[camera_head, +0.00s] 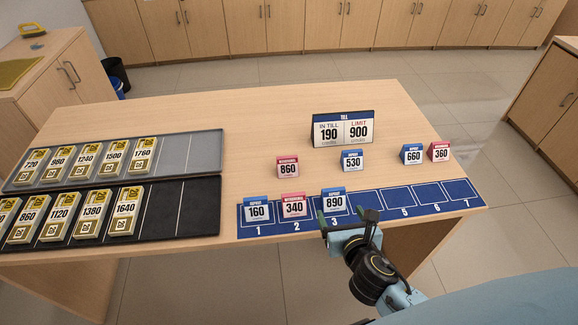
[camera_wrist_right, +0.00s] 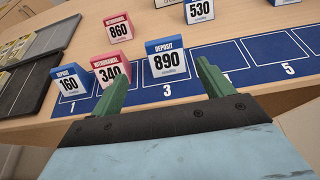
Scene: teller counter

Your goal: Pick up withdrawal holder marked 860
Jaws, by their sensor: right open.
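The withdrawal holder marked 860 (camera_head: 288,167) is a small red-topped white card stand. It stands upright on the wooden counter, behind the blue numbered mat (camera_head: 400,199). It also shows in the right wrist view (camera_wrist_right: 118,30), at the upper left. My right gripper (camera_head: 348,222) is open and empty at the mat's front edge, by the deposit holder 890 (camera_head: 333,201). In the right wrist view its green fingers (camera_wrist_right: 165,82) are spread apart, with the 890 holder beyond them. The 860 holder lies farther back and to the left of it. My left gripper is not in view.
On the mat stand deposit 160 (camera_head: 257,211) and withdrawal 340 (camera_head: 293,206). Behind are deposit 530 (camera_head: 352,160), deposit 660 (camera_head: 411,154), withdrawal 360 (camera_head: 439,152) and the till sign (camera_head: 343,129). A grey tray (camera_head: 190,150) and a black tray (camera_head: 190,205) with numbered bundles fill the left.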

